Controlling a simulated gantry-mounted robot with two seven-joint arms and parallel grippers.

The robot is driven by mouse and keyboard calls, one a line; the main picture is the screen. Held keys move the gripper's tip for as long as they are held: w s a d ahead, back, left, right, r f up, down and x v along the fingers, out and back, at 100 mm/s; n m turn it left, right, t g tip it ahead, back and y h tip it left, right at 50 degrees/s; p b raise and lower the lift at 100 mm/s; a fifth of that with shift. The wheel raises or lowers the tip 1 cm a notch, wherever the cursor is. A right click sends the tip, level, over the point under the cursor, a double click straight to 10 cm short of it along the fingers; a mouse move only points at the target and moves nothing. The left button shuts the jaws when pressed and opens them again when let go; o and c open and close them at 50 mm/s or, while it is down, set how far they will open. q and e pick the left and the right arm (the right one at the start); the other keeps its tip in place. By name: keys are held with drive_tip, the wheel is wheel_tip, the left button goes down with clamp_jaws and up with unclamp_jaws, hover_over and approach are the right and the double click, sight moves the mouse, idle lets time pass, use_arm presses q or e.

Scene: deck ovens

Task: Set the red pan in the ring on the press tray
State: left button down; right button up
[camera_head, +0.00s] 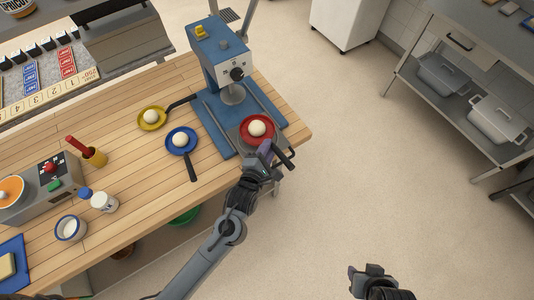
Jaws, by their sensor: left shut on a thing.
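The red pan (271,124) holds a pale dough ball (257,129) and is over the front end of the press's grey tray (234,136). The ring is not visible; the pan covers most of the tray, so I cannot tell whether the pan rests in it or hovers. My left gripper (266,153) is shut on the red pan at its dark handle side, at the table's right corner. The blue press (219,57) stands behind, with its round plate (232,94) above the base. My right gripper (370,271) is over the floor, away from the table; its jaws are unclear.
A blue pan (191,135) and a yellow pan (144,122), each with a dough ball, lie left of the press.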

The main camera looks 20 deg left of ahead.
use_arm(q)
wheel_tip(320, 180, down, 4)
drive_tip(key=b, duration=0.3)
drive_tip(key=shift+r, duration=0.15)
drive_tip(key=c, duration=1.4)
unclamp_jaws()
drive_tip(key=shift+f, duration=0.25)
drive_tip(key=o, duration=0.4)
